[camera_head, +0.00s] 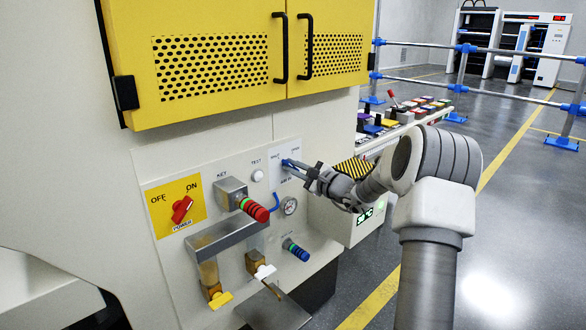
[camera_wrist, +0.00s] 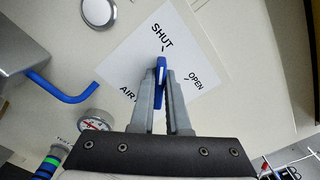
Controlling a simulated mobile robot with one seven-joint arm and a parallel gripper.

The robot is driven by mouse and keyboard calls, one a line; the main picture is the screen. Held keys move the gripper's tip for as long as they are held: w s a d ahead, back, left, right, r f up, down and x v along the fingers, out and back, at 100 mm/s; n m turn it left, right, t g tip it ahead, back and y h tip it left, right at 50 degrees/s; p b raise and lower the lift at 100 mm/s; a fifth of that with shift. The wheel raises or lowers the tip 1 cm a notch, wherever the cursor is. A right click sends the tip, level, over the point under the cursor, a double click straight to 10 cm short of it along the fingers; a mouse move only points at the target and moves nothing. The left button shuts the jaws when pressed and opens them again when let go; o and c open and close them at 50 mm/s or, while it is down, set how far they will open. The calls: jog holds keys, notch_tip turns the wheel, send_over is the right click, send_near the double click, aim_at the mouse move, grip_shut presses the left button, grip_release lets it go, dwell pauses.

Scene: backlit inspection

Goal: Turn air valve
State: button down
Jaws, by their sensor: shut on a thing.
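The air valve is a blue lever handle (camera_wrist: 160,68) on a white label plate (camera_wrist: 130,62) marked SHUT, OPEN and AIR. In the wrist view the handle's upper end points towards the SHUT mark. My gripper (camera_wrist: 166,80) has its two grey fingers on either side of the handle and is shut on it. The fingers hide part of the handle and its pivot. In the head view my gripper (camera_head: 290,164) reaches the upper right of the white panel, and only a bit of blue shows at its tip.
A pressure gauge (camera_head: 289,206) and a bent blue tube (camera_head: 273,203) are close below the valve. A red-and-green striped knob (camera_head: 254,209) sticks out to the left. A red power switch (camera_head: 182,209) is farther left. Yellow cabinet doors (camera_head: 230,60) are above.

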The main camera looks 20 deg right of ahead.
jog(key=c, duration=0.9)
grip_release()
jog(key=p+v, duration=0.3)
jog(key=v, duration=1.4)
jog(key=shift+s+p, duration=0.25)
jog(key=shift+p, duration=0.1)
